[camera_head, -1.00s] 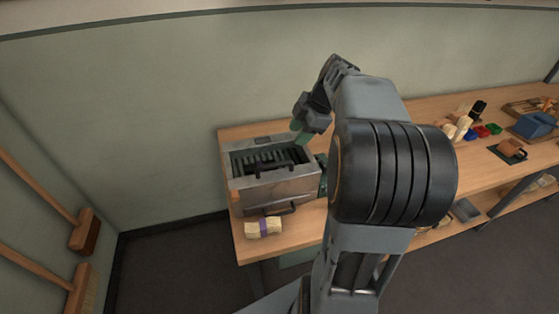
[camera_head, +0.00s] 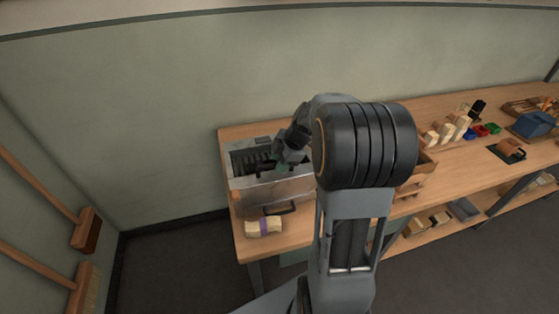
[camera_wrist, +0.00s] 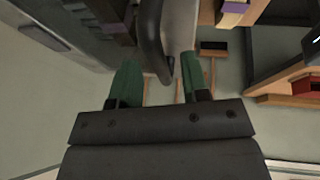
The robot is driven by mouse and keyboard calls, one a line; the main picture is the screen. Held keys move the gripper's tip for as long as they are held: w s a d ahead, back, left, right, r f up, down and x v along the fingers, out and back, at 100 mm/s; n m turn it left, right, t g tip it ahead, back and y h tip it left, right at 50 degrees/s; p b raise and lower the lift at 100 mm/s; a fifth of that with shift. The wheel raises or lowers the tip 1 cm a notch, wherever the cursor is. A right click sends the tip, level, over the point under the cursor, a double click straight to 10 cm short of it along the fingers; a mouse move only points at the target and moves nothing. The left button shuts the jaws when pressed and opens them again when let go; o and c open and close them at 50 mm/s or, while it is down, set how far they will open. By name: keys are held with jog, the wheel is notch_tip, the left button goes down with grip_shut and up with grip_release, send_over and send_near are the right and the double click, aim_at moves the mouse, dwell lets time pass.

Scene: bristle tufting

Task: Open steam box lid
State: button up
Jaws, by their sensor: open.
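The steam box (camera_head: 275,194) is a grey metal box at the left end of the bench. Its top shows dark slats, and a dark handle (camera_head: 290,209) is on its front. I cannot tell from the head view how its lid stands, as my arm hides part of the top. My gripper (camera_head: 283,168) is over the right part of the box top. In the wrist view its two green fingers (camera_wrist: 160,82) are apart. A dark curved bar handle (camera_wrist: 152,38) reaches between them, with a gap to each finger.
A pale bundle with a purple band (camera_head: 264,227) lies in front of the box, near the bench edge. Wooden holders, pale blocks (camera_head: 440,133) and coloured bins (camera_head: 481,131) stand further right. Brooms (camera_head: 84,230) lean at the left wall. The wall is close behind the bench.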

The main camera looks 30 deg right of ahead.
grip_shut()
dwell(0.4)
